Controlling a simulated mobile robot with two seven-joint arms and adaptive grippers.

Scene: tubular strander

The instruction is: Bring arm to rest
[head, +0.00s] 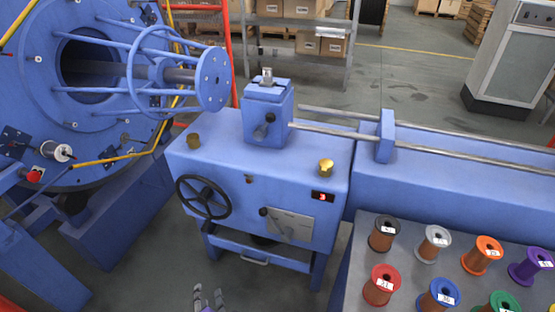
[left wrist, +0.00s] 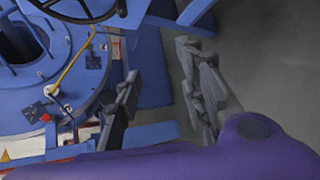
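My left gripper (head: 208,293) shows at the bottom edge of the head view, with only its grey fingertips and a bit of purple in sight. It hangs over the floor in front of the blue machine cabinet (head: 233,175), apart from it. In the left wrist view the two fingers of the left gripper (left wrist: 160,62) are spread apart with nothing between them. My right gripper is in neither view.
A black handwheel (head: 203,197) and a lever plate (head: 291,226) are on the cabinet's front. The big blue strander drum (head: 100,70) stands at the left. A table (head: 350,280) with several wire spools stands at the right. Grey floor lies below the gripper.

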